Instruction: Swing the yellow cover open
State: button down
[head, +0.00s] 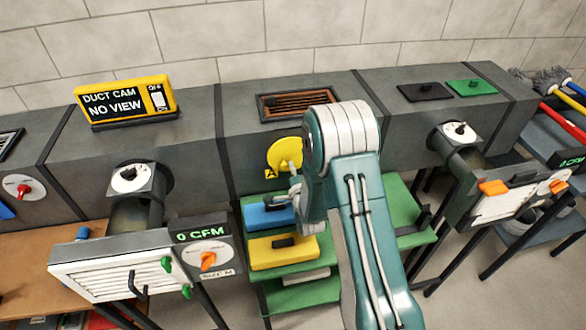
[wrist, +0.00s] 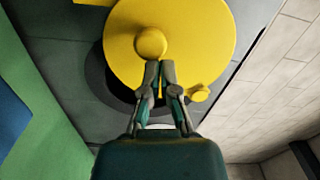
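The yellow cover (head: 280,152) is a round disc on the front of the middle grey duct section. In the wrist view the yellow cover (wrist: 122,50) fills the upper middle, with a round yellow knob (wrist: 150,43) on its face. A dark round rim shows behind its lower left edge, and a small yellow stub (wrist: 200,93) sits at its lower right. My gripper (wrist: 160,68) points at the cover with its fingertips close together, just below the knob. Whether they touch it is unclear. In the head view my gripper (head: 294,186) is partly hidden by my arm.
Below the cover, a green shelf (head: 407,205) holds a blue box (head: 266,216) and a yellow box (head: 272,253). Duct branches with white grilles (head: 112,272) jut out left and right. A DUCT CAM sign (head: 125,100) stands on top. Brushes (head: 550,80) lie far right.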

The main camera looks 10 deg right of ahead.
aim_at(279, 140)
jog(key=shift+a+r+m, duration=0.4)
jog(key=shift+r+m, duration=0.05)
jog(key=shift+m, duration=0.3)
jog(key=shift+a+r+m, duration=0.35)
jog(key=shift+r+m, duration=0.1)
jog(key=shift+m, duration=0.3)
jog(key=r+m, duration=0.1)
jog(key=a+m, duration=0.1)
jog(key=shift+r+m, duration=0.4)
notch_tip(279, 140, up, 3)
jog(key=m, duration=0.3)
jog(key=shift+a+f+m, duration=0.15)
jog(key=shift+m, duration=0.15)
jog(key=shift+r, duration=0.55)
